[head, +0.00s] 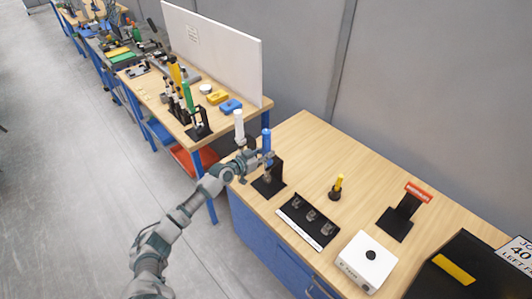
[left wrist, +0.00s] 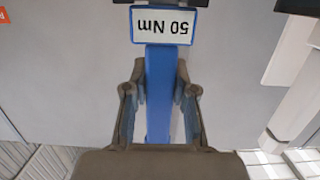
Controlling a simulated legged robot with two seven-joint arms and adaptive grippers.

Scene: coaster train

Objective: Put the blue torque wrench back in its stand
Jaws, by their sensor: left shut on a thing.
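The blue torque wrench (head: 266,142) stands roughly upright at the left end of the near bench. My left gripper (head: 262,160) is shut on its blue handle. In the left wrist view the handle (left wrist: 159,95) runs between the two fingers of the gripper (left wrist: 160,100), below an upside-down "50 Nm" plate (left wrist: 163,25). A black stand (head: 277,174) is at the wrench, its base on the bench. The gripper partly hides where wrench and stand meet, so I cannot tell whether the wrench is seated. My right gripper is not in view.
On the bench are a black tray (head: 300,232) with small metal parts, a yellow-handled tool (head: 338,185), a red-labelled black stand (head: 402,214) and a white box (head: 367,262). The bench middle has clear wood.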

